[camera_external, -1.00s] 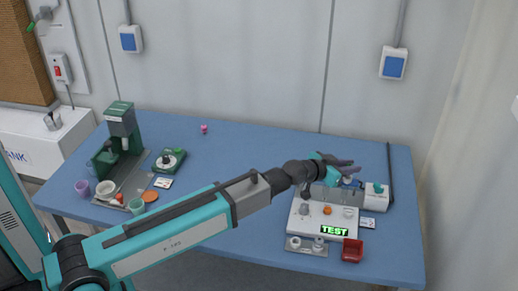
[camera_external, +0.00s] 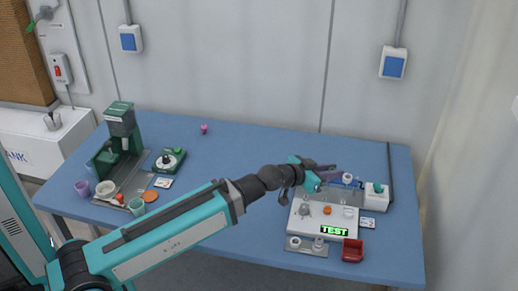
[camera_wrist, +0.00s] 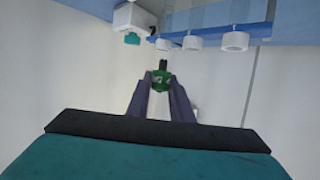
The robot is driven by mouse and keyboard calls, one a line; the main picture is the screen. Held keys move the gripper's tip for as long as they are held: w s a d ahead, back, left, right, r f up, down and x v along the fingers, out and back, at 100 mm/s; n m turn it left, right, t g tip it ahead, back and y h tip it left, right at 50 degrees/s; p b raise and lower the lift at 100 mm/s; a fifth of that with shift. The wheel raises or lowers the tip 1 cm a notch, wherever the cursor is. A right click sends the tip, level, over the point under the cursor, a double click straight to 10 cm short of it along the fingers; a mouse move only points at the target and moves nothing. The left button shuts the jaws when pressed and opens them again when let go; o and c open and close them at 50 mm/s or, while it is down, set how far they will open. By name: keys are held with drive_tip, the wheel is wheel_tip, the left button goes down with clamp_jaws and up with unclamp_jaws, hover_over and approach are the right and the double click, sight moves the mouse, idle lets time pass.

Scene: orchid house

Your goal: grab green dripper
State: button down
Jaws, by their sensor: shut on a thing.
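In the wrist view my gripper (camera_wrist: 161,78) is shut on a small green piece with a dark tip, which I take to be the green dripper (camera_wrist: 161,81). Its fingers lie on either side of it and hide part of it. In the external view my gripper (camera_external: 326,170) is above the back of the white test station (camera_external: 338,219). The green dripper cannot be made out there.
A white box with a teal top (camera_external: 376,195) and a dark upright rod (camera_external: 389,172) stand at the right. A red bin (camera_external: 352,250) is at the front. A green machine (camera_external: 122,128) and cups are at left. The blue table's (camera_external: 240,150) middle is mostly clear.

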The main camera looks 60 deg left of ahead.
drive_tip(key=shift+s+f+b, duration=0.2)
drive_tip(key=shift+s+b, duration=0.15)
drive_tip(key=shift+b, duration=2.8)
drive_tip(key=s+b, duration=0.1)
drive_tip(key=b, duration=0.4)
drive_tip(key=shift+s, duration=0.1)
drive_tip(key=b+v, duration=0.4)
drive_tip(key=b, duration=0.1)
drive_tip(key=f+b+v, duration=0.1)
drive_tip(key=b+v, duration=0.1)
drive_tip(key=b, duration=0.1)
drive_tip(key=shift+s, duration=0.15)
